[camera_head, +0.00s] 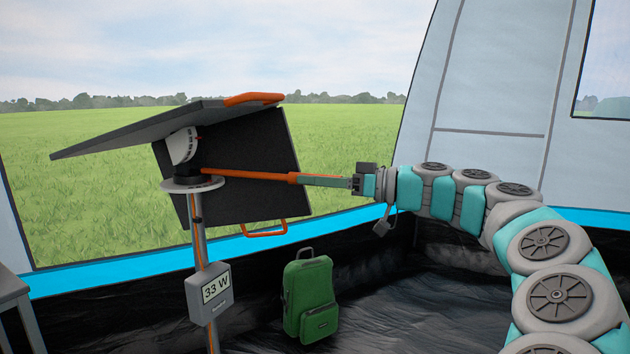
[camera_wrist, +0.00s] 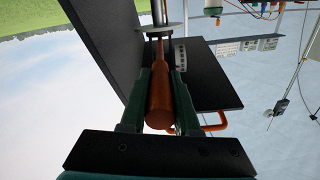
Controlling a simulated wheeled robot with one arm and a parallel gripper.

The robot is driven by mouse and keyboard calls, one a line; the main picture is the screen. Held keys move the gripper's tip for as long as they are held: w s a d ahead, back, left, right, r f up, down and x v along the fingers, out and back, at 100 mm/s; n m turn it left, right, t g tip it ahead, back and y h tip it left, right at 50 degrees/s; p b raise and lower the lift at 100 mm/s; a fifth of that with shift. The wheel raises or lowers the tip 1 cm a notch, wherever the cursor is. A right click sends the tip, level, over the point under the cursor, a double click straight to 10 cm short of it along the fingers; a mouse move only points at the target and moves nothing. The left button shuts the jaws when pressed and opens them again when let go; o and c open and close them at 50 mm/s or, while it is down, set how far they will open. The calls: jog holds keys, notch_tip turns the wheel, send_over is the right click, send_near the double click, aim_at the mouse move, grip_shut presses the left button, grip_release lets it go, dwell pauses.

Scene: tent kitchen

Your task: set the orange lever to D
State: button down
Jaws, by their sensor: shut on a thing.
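My gripper (camera_head: 298,179) reaches in from the right and is shut on the lever's outer end. In the wrist view the lever (camera_wrist: 160,95) lies between the two dark green fingers of my gripper (camera_wrist: 160,92). The round plate shows at the top of the wrist view (camera_wrist: 150,30). No letter D can be read in either view.
A grey box reading 33 W (camera_head: 209,294) hangs on the pole. A green suitcase (camera_head: 308,297) stands on the dark floor right of the pole. Orange handles (camera_head: 264,229) stick out from the panels. A grey table edge (camera_head: 14,295) is at the far left.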

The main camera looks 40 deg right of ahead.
jog(key=shift+a+f, duration=0.1)
jog(key=a+h+b, duration=0.1)
jog(key=b, duration=0.1)
jog(key=s+a+m+t+h+b, duration=0.1)
jog(key=b, duration=0.1)
jog(key=s+a+m+b, duration=0.1)
jog(key=a+b, duration=0.1)
jog(key=shift+s+h, duration=0.15)
jog(key=shift+h, duration=0.25)
jog(key=c, duration=0.7)
grip_release()
jog(key=shift+o, duration=0.2)
jog(key=v, duration=0.7)
jog(key=shift+s, duration=0.4)
